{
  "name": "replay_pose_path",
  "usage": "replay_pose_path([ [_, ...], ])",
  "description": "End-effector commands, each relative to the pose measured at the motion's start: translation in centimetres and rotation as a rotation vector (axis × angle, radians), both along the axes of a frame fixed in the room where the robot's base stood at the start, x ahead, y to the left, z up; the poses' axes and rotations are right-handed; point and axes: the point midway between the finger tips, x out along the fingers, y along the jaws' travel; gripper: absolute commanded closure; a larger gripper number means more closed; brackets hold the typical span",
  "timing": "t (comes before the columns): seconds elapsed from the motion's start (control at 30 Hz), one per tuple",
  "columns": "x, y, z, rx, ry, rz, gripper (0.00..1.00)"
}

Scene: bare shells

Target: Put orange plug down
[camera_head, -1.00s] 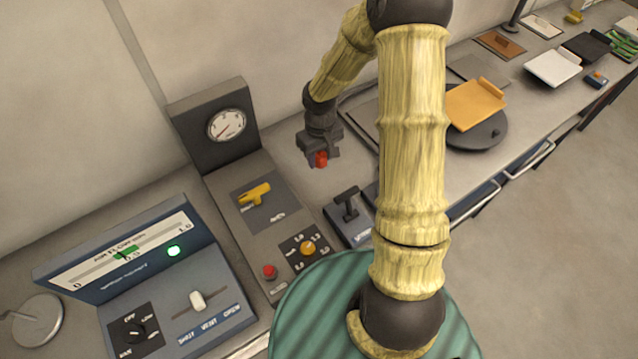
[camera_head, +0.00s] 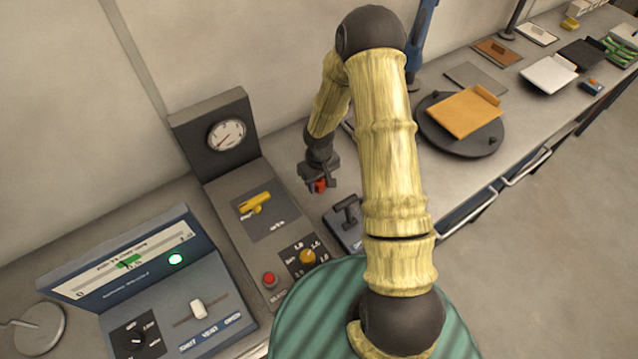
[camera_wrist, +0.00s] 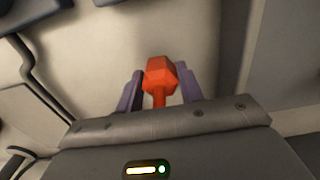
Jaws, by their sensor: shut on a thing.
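The orange plug (camera_wrist: 160,76) is a red-orange piece with a faceted head and a thinner stem. It sits between the two fingers of my gripper (camera_wrist: 160,90) in the wrist view, and the fingers are shut on it. In the head view my gripper (camera_head: 320,184) hangs over the bench between the gauge panel and my arm, with the plug (camera_head: 319,186) showing at its tips. Pale bench surface lies beneath the plug. I cannot tell whether the plug touches the bench.
Left of my gripper is a grey panel (camera_head: 228,210) with a gauge and yellow handle. A black-levered box (camera_head: 345,222) stands close in front. A round dark turntable (camera_head: 440,140) bearing an orange tray (camera_head: 465,112) is to the right. A blue console (camera_head: 130,262) is at lower left.

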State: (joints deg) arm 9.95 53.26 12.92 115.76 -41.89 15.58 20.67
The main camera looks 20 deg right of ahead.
Motion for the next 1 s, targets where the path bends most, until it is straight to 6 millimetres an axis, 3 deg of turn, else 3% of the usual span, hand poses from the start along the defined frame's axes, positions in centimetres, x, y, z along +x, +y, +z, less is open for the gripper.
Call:
replay_pose_path([
  [0.17,0.0,0.0,-1.5,0.000,0.001,0.001,0.99],
  [0.93,0.0,0.0,-2.8,0.000,0.000,0.001,0.99],
  [0.97,0.0,0.0,-2.7,0.000,0.000,0.001,0.57],
  [1.0,0.0,0.0,-2.7,0.000,0.000,0.001,0.49],
])
